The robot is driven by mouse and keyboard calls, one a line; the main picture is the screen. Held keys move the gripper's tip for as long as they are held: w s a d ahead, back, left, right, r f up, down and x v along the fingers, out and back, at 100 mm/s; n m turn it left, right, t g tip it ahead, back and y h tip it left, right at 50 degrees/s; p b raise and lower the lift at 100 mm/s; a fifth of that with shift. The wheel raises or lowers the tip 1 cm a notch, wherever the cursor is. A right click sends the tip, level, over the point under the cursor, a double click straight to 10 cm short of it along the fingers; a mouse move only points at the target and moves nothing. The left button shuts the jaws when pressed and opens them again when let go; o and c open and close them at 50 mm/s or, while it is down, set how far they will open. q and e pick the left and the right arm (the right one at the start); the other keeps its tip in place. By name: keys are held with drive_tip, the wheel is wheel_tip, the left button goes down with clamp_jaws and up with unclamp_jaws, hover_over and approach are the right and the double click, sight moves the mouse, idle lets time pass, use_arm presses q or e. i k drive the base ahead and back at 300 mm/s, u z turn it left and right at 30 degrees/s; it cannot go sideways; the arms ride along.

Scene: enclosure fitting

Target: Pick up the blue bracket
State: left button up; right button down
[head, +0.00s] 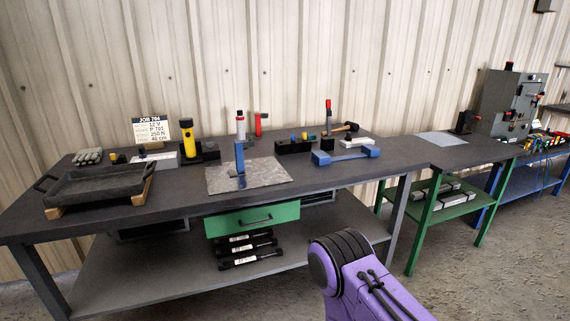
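Two blue things stand on the long dark workbench (130,202), and I cannot tell for certain which one is the bracket. A low blue piece (346,156) with raised ends lies at the right part of the bench, with a white piece (354,142) just behind it. A narrow upright blue piece (240,165) stands on a grey speckled mat (262,180) near the middle. Neither gripper is in view. A purple link of my own arm shows at the bottom right, well in front of the bench.
A black tray (98,187) sits on wooden strips at the left. A yellow-black tool (186,143), a black block (295,146) and a hammer (345,128) stand along the back. A green drawer (252,218) hangs below. The bench's front right is clear.

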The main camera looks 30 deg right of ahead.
sight(240, 170)
drive_tip(key=u, duration=1.05)
drive_tip(key=k, duration=0.15)
drive_tip(key=z, duration=2.55)
drive_tip(key=i, duration=1.1)
drive_tip(key=u, duration=0.5)
drive_tip(key=i, duration=0.8)
drive_tip(key=u, duration=0.75)
